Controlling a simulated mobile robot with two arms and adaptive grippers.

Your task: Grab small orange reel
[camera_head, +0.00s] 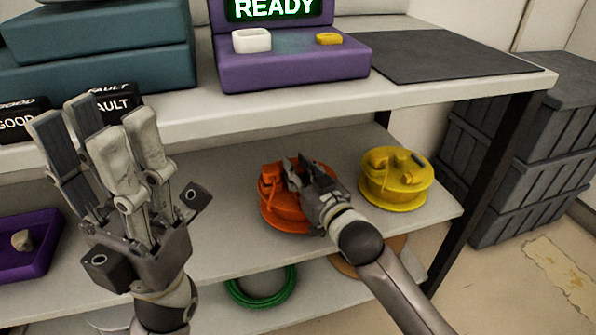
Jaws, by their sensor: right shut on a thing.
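The small orange reel (281,215) sits on the middle shelf of the table, in the centre of the head view. My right gripper (299,172) reaches in from the lower right and is shut on the reel's upper part. The gripper and wrist hide some of the reel's right side. My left gripper (98,128) is raised at the left, in front of the shelf, with its fingers pointing up. Its fingers are spread apart and nothing shows between them.
A yellow reel (396,184) stands right of the orange one on the same shelf. A purple tray (46,262) lies at the left. A green coil (262,300) lies on the lower shelf. The tabletop (420,92) overhangs, with a dark table leg (490,165) at the right.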

